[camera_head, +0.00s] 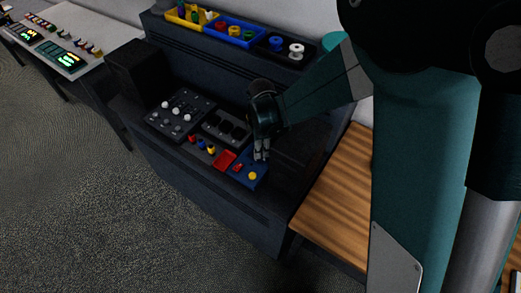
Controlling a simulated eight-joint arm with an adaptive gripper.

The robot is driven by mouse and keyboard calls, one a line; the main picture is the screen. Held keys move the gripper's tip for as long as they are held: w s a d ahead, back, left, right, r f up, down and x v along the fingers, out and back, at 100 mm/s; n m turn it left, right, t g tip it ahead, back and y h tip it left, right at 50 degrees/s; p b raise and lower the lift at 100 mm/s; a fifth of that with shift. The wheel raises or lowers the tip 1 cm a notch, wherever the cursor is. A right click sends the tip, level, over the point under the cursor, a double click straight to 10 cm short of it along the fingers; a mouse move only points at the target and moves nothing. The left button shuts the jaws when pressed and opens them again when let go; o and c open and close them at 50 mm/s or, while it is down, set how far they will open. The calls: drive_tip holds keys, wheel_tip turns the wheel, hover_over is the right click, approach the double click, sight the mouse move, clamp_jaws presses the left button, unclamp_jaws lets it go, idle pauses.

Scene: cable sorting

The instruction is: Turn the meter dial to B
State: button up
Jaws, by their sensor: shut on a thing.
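A small blue unit (247,180), which may be the meter, lies at the front edge of the dark console. It bears a round yellow part (252,176) and a small red part (238,167). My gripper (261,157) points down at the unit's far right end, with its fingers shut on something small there. The fingers hide what they hold, and I cannot make out a dial or its letters. The yellow part is just in front of the fingertips, apart from them.
A red tray (224,160) is left of the blue unit. Small coloured plugs (201,145), a block with dark sockets (227,127) and a knob panel (180,112) lie further left. Coloured bins (234,32) stand on the back shelf. A wooden bench (340,200) is at the right.

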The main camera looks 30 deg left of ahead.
drive_tip(key=shift+m, duration=0.6)
drive_tip(key=o, duration=0.9)
drive_tip(key=shift+s+d+r, duration=0.1)
drive_tip(key=shift+r, duration=2.9)
drive_tip(key=shift+s+d+r, duration=0.1)
drive_tip(key=shift+r, duration=2.9)
